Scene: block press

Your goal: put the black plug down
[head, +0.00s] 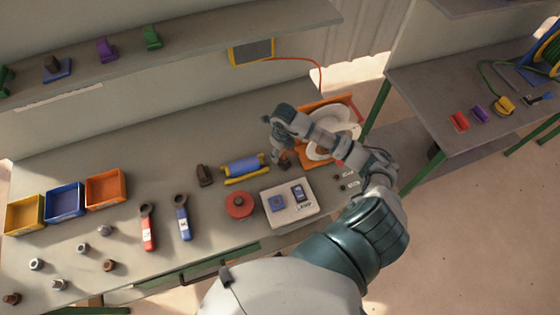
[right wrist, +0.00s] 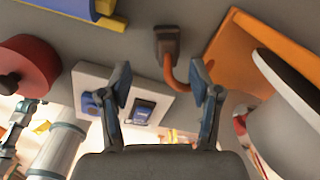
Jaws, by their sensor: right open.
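The black plug (right wrist: 167,42) looks dark brown and lies on the grey bench in the right wrist view. An orange cable (right wrist: 172,72) bends from it towards one fingertip. In the head view the plug (head: 285,162) shows partly beside my right arm. My right gripper (right wrist: 164,84) is open, with its two fingers apart and nothing between the tips. The plug is beyond the fingertips in that view, with no visible contact. In the head view the right gripper (head: 276,146) is near the plug. My left gripper is not in view.
A light panel (head: 290,215) with blue and dark sockets stands close by. A red round part (head: 239,204), a blue roller (head: 243,167) and an orange tray (head: 348,103) surround the spot. Two wrenches, small bins and several loose parts lie left. Some bare bench shows between them.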

